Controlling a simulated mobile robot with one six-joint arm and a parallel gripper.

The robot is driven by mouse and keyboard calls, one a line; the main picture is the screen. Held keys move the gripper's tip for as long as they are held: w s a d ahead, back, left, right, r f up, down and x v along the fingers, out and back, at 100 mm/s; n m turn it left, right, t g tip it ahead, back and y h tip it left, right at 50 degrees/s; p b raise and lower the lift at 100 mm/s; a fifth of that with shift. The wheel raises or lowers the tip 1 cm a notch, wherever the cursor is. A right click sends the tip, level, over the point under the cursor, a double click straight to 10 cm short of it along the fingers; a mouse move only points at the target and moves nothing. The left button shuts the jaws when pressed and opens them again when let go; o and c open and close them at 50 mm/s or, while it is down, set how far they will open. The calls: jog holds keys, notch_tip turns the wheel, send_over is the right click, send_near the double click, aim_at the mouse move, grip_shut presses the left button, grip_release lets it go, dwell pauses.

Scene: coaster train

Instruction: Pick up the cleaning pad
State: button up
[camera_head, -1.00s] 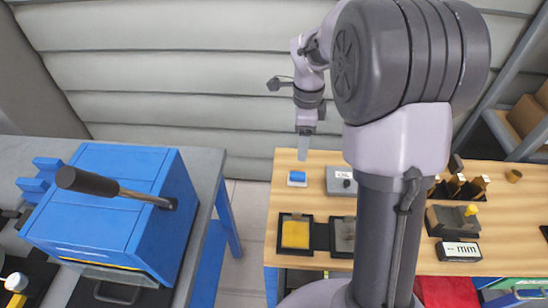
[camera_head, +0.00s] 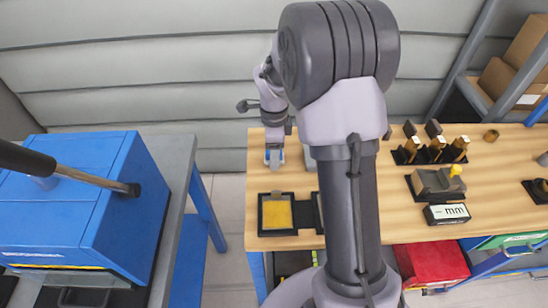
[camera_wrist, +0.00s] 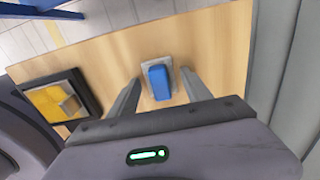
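The cleaning pad appears to be the small blue block on a pale base (camera_wrist: 158,78), lying on the wooden worktop (camera_wrist: 110,55). My gripper (camera_wrist: 161,75) is open in the wrist view, with one finger on each side of the blue block. Gaps show between the fingers and the block, so it is not clasped. In the head view my gripper (camera_head: 274,160) points down over the block at the far left part of the worktop and hides most of it. I cannot tell the exact height of the fingertips.
A black tray with a yellow square (camera_head: 277,214) sits nearer on the worktop; it also shows in the wrist view (camera_wrist: 52,100). A white-labelled box (camera_head: 447,214) and a holder with several upright pieces (camera_head: 432,150) stand to the right. A blue case (camera_head: 75,200) stands on the left bench.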

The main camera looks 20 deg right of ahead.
grip_shut()
notch_tip(320, 180, up, 10)
jog(key=p, duration=0.4)
